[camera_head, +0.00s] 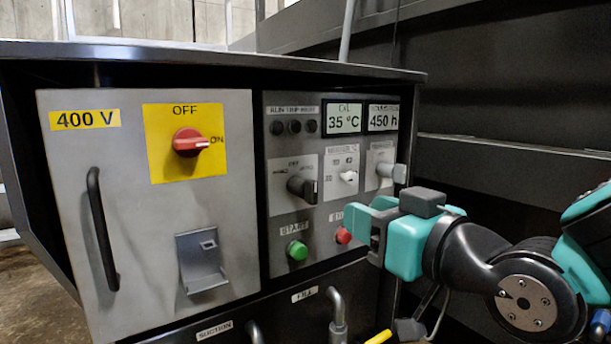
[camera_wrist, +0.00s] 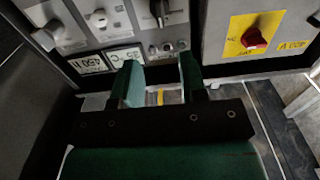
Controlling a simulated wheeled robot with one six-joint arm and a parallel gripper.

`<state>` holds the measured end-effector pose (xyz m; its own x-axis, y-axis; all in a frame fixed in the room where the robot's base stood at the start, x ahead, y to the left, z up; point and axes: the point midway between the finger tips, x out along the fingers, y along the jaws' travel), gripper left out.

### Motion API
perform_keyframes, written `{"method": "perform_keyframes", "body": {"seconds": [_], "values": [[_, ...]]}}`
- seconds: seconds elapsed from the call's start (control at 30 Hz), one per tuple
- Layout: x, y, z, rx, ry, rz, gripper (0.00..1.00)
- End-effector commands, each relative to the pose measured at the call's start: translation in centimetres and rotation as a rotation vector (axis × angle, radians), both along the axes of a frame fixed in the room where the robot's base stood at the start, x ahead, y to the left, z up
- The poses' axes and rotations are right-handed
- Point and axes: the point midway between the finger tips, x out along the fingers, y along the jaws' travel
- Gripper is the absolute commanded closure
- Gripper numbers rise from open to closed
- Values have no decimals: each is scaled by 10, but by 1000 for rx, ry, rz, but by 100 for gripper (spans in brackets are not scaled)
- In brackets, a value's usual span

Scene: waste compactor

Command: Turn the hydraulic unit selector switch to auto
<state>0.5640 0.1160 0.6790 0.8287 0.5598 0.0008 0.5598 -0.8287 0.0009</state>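The black selector switch (camera_head: 302,188) sits on a light plate labelled OFF at the top, on the dark control panel (camera_head: 280,240). Its exact setting is hard to tell. It also shows near the top edge of the upside-down wrist view (camera_wrist: 160,11). My gripper (camera_head: 366,214) is to the right of the switch and lower, in front of the panel by the red button, apart from the switch. In the wrist view its two green fingers (camera_wrist: 160,80) stand apart with nothing between them.
A white selector (camera_head: 348,177) and a grey knob (camera_head: 392,172) are right of the black switch. Green (camera_head: 297,250) and red (camera_head: 343,235) buttons are below. A red main switch (camera_head: 190,142) and black door handle (camera_head: 102,229) are on the left cabinet. Pipes (camera_head: 337,318) stand below.

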Motion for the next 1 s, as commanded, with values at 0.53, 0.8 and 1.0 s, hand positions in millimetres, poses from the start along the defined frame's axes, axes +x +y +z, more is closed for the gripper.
{"method": "perform_keyframes", "body": {"seconds": [0.53, 0.8, 1.0], "values": [[38, 25, 6, -2, 6, 0, 61], [73, 50, 6, -2, 3, 1, 61], [101, 70, 5, -3, 2, 2, 61]]}}
